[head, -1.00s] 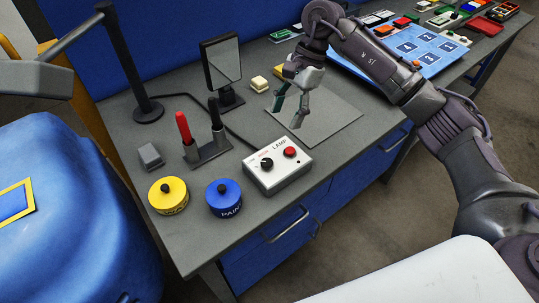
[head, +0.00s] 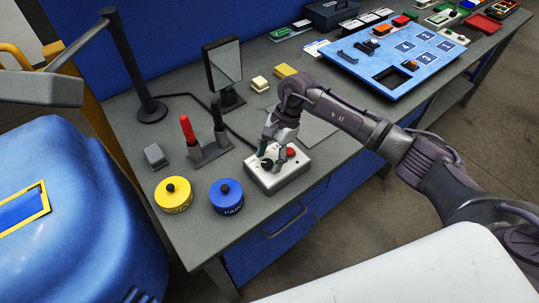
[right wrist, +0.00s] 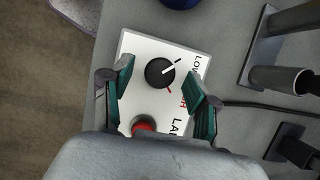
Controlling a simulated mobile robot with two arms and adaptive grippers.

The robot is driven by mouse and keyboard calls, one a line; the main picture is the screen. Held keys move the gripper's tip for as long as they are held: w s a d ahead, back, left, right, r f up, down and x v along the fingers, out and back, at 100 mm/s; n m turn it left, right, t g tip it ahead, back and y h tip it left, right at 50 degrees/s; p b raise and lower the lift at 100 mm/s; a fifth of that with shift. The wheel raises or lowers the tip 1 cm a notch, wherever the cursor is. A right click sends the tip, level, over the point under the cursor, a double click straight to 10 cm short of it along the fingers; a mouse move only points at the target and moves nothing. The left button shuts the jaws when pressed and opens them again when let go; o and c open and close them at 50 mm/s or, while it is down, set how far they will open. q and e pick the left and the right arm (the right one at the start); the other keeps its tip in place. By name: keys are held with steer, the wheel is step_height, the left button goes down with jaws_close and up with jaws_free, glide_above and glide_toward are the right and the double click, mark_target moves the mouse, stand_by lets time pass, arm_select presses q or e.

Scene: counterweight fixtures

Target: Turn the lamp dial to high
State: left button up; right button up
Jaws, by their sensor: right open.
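The lamp box (head: 283,178) is a white control box on the grey bench, with a black dial (head: 267,164) and a red button (head: 291,152). In the right wrist view the dial (right wrist: 160,72) has a white pointer line aimed at the upper right, towards the LOW lettering. Red lettering, partly hidden by a finger, and a red tick sit below the dial. My right gripper (head: 268,150) is over the box, pointing down. Its open fingers (right wrist: 160,74) stand on either side of the dial, apart from it in the wrist view. My left gripper is not in view.
Yellow (head: 173,197) and blue (head: 226,199) round tins stand left of the box. A holder with red and black handles (head: 210,152) is behind them. A mirror (head: 222,66) and a blue numbered board (head: 400,55) stand further back. The bench's front edge is close.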

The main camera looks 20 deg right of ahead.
jaws_close()
